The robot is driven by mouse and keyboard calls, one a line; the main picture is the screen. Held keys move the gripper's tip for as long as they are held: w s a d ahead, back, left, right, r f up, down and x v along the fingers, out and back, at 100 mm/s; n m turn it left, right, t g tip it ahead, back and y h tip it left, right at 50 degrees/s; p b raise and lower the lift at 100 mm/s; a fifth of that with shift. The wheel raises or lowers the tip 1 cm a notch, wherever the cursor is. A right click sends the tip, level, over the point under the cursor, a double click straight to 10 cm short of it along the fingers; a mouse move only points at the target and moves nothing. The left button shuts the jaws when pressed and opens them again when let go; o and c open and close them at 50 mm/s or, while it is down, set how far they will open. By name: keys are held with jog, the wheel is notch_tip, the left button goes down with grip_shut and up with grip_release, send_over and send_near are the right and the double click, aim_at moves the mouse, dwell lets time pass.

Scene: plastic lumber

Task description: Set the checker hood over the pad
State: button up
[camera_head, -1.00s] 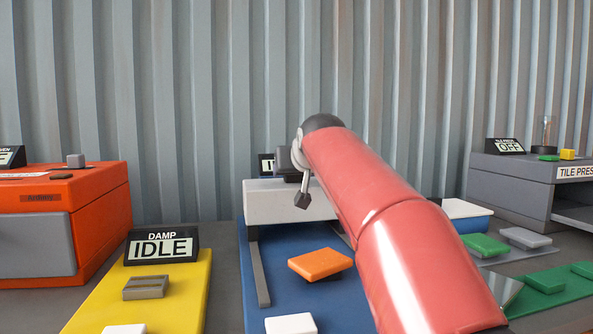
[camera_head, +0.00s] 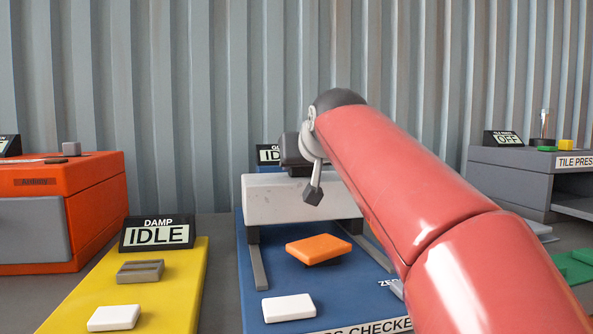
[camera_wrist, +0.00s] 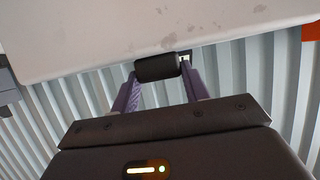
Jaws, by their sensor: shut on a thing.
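The checker hood (camera_head: 300,200) is a pale grey box at the back of the blue gloss checker base (camera_head: 290,283), above its two dark rails. It also shows as a pale panel across the top of the wrist view (camera_wrist: 110,30). My gripper (camera_wrist: 158,70) is shut on the hood's black bar handle (camera_wrist: 157,67), between its two purple fingers. An orange tile (camera_head: 318,249) lies in front of the hood. A dark edge shows under the tile; the pad is otherwise hidden there.
A white tile (camera_head: 289,307) lies at the base's front. On the left are a yellow plate (camera_head: 180,292) with a DAMP IDLE sign (camera_head: 158,234) and an orange machine (camera_head: 55,215). A grey tile press (camera_head: 530,180) stands right. My arm covers the base's right side.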

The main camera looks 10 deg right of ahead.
jog(key=s+b, duration=0.2)
jog(key=s, duration=0.9)
jog(key=shift+s+b, duration=0.3)
jog(key=shift+f, duration=0.15)
jog(key=o, duration=1.4)
jog(key=shift+s, duration=0.1)
jog(key=v, duration=0.8)
jog(key=shift+p, duration=0.3)
